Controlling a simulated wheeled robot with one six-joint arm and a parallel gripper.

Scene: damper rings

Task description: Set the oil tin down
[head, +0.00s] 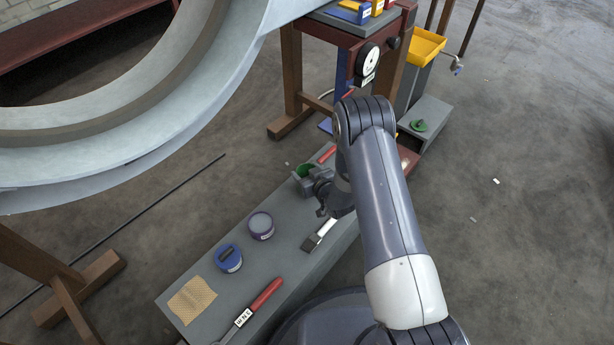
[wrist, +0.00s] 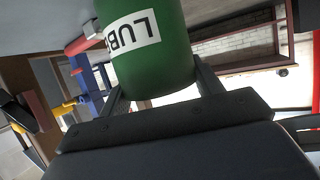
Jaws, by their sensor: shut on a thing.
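The oil tin (wrist: 150,60) is green with a white label reading "LUB" and fills the upper middle of the wrist view. My gripper (wrist: 160,88) is shut on it, one finger on each side. In the head view, the green tin (head: 303,172) shows in part at my gripper (head: 314,178), over the far half of the long grey bench (head: 285,262). My gripper hides part of it. I cannot tell whether its base touches the bench top.
A large pale ring (head: 190,105) overhangs the left. A gauge stand (head: 350,35) stands behind.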

